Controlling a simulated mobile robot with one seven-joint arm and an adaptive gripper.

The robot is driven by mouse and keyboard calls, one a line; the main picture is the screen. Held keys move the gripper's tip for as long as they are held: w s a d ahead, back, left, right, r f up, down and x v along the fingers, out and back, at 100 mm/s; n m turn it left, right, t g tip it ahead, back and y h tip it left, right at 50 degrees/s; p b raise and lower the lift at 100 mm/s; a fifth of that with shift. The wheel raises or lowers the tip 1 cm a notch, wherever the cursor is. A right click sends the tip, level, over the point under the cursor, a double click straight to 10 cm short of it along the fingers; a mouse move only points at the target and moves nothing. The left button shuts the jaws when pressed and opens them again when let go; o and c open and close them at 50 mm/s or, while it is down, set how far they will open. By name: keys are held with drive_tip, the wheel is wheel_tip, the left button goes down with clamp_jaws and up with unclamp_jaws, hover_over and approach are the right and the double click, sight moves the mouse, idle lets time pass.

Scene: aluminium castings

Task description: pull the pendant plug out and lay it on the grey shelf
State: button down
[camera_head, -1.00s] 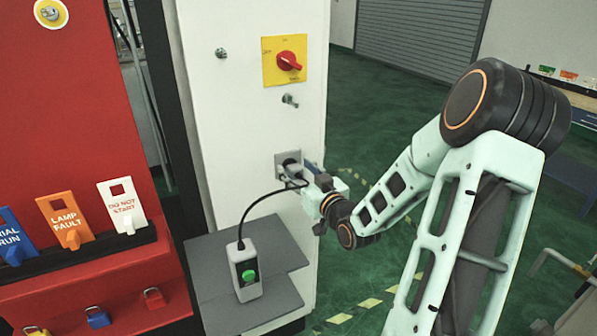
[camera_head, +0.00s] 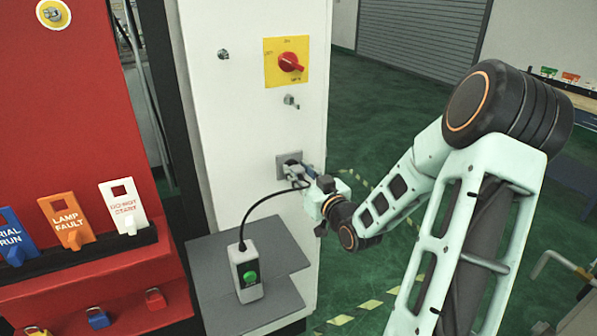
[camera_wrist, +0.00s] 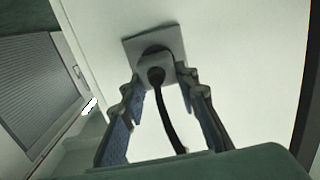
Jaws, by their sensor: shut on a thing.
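My gripper (camera_wrist: 158,88) is shut on the plug, one finger on each side, in front of the socket. In the head view my gripper (camera_head: 297,171) is close against the socket plate (camera_head: 283,158). The black cable (camera_head: 262,206) curves from the plug down to the pendant box (camera_head: 246,273), which has a green button. The box stands on the grey shelf (camera_head: 288,259), below the socket.
The red rotary switch (camera_head: 290,62) on its yellow plate and a small metal fitting (camera_head: 291,101) are above the socket. A red board (camera_head: 60,130) with hanging tags stands at the left. Bare shelf shows on both sides of the pendant box.

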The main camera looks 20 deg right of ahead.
sight(299, 173)
drive_tip(key=shift+s, duration=0.1)
drive_tip(key=shift+s, duration=1.95)
drive_tip(key=shift+f, duration=0.15)
